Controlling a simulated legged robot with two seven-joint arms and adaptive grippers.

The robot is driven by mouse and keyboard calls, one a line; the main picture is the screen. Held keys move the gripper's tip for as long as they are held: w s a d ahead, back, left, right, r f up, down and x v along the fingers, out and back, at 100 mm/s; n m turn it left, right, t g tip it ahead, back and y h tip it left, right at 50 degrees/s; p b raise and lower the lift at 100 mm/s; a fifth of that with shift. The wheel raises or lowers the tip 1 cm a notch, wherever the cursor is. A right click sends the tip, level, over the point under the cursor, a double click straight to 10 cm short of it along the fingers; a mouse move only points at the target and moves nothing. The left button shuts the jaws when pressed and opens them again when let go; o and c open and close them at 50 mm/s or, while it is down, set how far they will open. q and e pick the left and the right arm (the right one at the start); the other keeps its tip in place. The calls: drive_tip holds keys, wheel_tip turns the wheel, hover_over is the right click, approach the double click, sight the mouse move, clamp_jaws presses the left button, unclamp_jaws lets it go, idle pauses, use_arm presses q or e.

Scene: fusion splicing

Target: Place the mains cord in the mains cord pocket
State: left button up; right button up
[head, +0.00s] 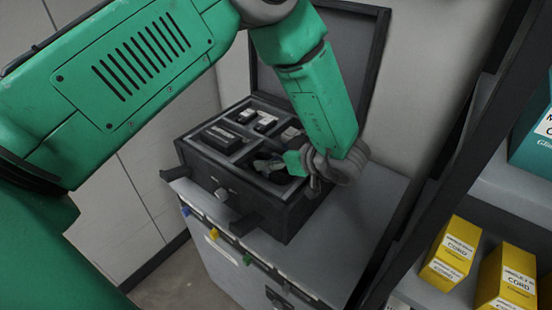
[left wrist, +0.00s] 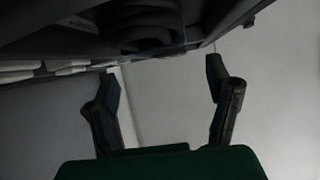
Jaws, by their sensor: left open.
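My left gripper (head: 266,165) reaches down from the right into the front right compartment of an open dark case (head: 258,212). In the left wrist view its two dark fingers (left wrist: 164,74) are spread apart, with nothing between them. A dark, ring-shaped coil (left wrist: 150,30), which looks like the mains cord, lies beyond the fingertips at the top of that view. It appears to be inside the case and apart from the fingers. In the head view the hand hides most of that compartment, and I cannot make out the pocket's label. My right gripper is not in view.
The case stands on a grey cabinet (head: 375,205), its lid (head: 358,62) raised at the back. Other compartments hold small labelled items (head: 266,121) and a dark block (head: 222,136). At right, a shelf rack holds yellow cord boxes (head: 450,250) and a teal box (head: 538,135).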

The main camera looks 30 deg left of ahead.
use_arm(q)
drive_tip(key=b+v, duration=0.1)
drive_tip(key=v, duration=1)
drive_tip(key=shift+d, duration=0.3)
drive_tip(key=shift+a, duration=0.5)
